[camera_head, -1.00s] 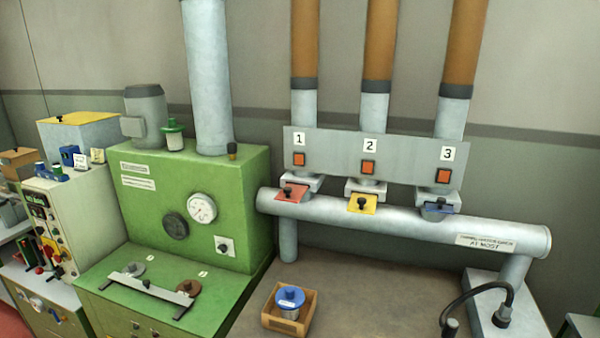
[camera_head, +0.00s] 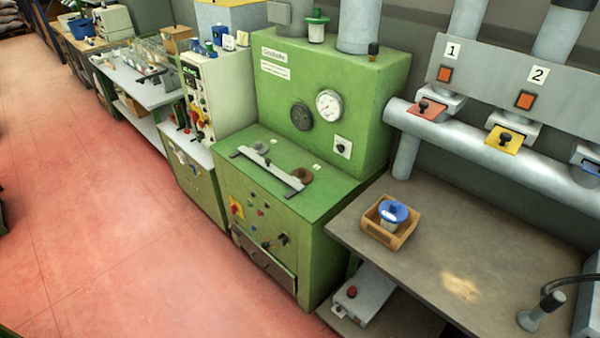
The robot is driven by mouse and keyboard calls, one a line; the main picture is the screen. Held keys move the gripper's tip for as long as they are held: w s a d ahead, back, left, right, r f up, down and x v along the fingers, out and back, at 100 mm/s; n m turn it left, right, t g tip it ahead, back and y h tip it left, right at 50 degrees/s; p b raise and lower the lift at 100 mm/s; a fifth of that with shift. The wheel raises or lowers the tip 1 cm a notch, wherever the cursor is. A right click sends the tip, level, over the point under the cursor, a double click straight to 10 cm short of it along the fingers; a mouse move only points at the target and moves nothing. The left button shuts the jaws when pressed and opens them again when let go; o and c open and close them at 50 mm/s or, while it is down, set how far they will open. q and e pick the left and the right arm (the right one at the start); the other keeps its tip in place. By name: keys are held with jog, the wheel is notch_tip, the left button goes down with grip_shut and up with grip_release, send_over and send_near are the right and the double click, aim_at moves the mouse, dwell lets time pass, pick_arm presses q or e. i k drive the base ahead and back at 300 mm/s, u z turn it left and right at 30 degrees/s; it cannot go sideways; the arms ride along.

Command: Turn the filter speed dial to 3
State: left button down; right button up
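No dial in the head view can be read as the filter speed dial; labels are too small. The green machine (camera_head: 268,98) has a white-faced gauge (camera_head: 328,105), a dark round disc (camera_head: 301,116) and a small black knob on a white plate (camera_head: 342,146). Its lower front carries a red knob on a yellow plate (camera_head: 236,207) and a black knob (camera_head: 283,238). The beige control unit (camera_head: 227,93) left of it has a display and several small knobs, settings unreadable. Neither of my grippers is in view.
A grey bench (camera_head: 400,268) at right holds a wooden box (camera_head: 377,236) with a blue-lidded jar (camera_head: 391,214). Above it runs a grey pipe (camera_head: 465,143) with red and yellow slide plates. The red floor (camera_head: 120,220) at left is clear.

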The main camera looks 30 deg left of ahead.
aim_at(340, 148)
jog(key=u, duration=0.5)
jog(key=k, duration=0.65)
jog(key=u, duration=0.9)
jog(key=k, duration=0.6)
jog(key=u, duration=0.95)
jog(key=i, duration=3.5)
jog(key=z, duration=1.1)
jog(key=i, duration=0.9)
jog(key=z, duration=0.95)
